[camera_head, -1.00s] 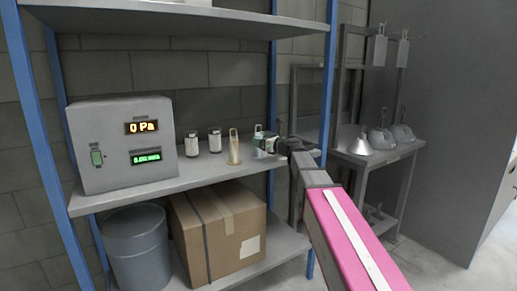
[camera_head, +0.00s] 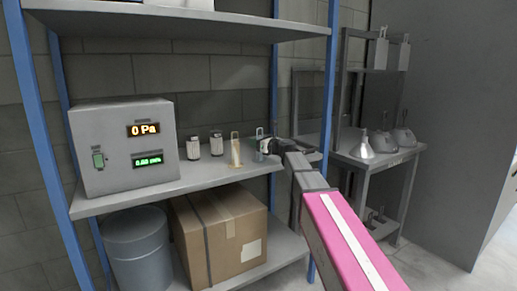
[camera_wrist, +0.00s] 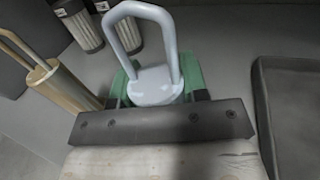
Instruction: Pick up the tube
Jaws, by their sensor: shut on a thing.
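The tube appears to be the pale blue-grey cylinder with a loop handle (camera_wrist: 155,82), upright in the wrist view. My gripper (camera_wrist: 157,98) has its green fingers on either side of this tube and is shut on it. The lower part of the tube is hidden behind the dark palm bar. In the head view my gripper (camera_head: 264,148) is at the right part of the middle shelf, and only the tube's loop (camera_head: 259,132) shows clearly. I cannot tell whether the tube's base touches the shelf.
A tan cylinder with a loop handle (camera_head: 236,152) stands close to the left. Two dark-capped jars (camera_head: 216,143) and a grey meter box (camera_head: 125,150) are further left. A dark tray-like thing (camera_wrist: 292,75) lies right in the wrist view. The upper shelf (camera_head: 180,22) hangs overhead.

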